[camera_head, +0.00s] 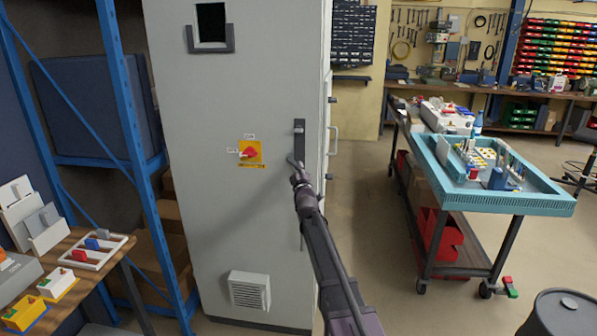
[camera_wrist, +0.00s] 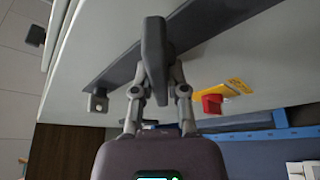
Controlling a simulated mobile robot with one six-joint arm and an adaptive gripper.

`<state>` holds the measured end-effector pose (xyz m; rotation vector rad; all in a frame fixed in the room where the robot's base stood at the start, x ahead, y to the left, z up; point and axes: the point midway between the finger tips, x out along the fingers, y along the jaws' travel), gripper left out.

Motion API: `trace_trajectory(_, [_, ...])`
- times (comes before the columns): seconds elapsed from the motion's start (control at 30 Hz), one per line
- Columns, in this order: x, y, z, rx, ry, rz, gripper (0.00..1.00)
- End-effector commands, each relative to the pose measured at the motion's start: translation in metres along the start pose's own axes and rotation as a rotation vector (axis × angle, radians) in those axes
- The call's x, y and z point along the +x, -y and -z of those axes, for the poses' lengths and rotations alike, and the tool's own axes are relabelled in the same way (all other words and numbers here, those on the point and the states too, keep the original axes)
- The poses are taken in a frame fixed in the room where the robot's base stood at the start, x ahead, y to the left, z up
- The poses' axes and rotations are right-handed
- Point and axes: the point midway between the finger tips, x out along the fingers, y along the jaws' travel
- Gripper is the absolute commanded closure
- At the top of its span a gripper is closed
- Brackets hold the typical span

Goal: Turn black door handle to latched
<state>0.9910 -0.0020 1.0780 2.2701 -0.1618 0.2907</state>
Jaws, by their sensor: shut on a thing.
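The black door handle (camera_head: 299,137) is on the grey cabinet door (camera_head: 230,105), near its right edge. Its long dark backing plate stands upright in the head view. My gripper (camera_head: 298,172) is at the lower end of the handle and partly hides it. In the wrist view, my gripper (camera_wrist: 158,78) has one finger on each side of the dark lever (camera_wrist: 154,45) and is shut on it. The lever stands out at an angle across the plate; its exact turn is hard to tell.
A red rotary switch on a yellow plate (camera_head: 250,153) sits left of the handle; it also shows in the wrist view (camera_wrist: 212,103). A blue shelf frame (camera_head: 130,85) stands left of the cabinet. A teal-topped cart (camera_head: 545,203) stands right, with open floor between.

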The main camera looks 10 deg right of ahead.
Motion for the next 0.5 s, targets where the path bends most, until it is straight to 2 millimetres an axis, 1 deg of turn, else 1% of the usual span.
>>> trace_trajectory(0.27, [0.0005,0.0026,-0.0001,0.181,-0.002,-0.076,1.0])
trace_trajectory(0.5, [0.0011,0.0026,0.0002,0.389,-0.001,-0.162,1.0])
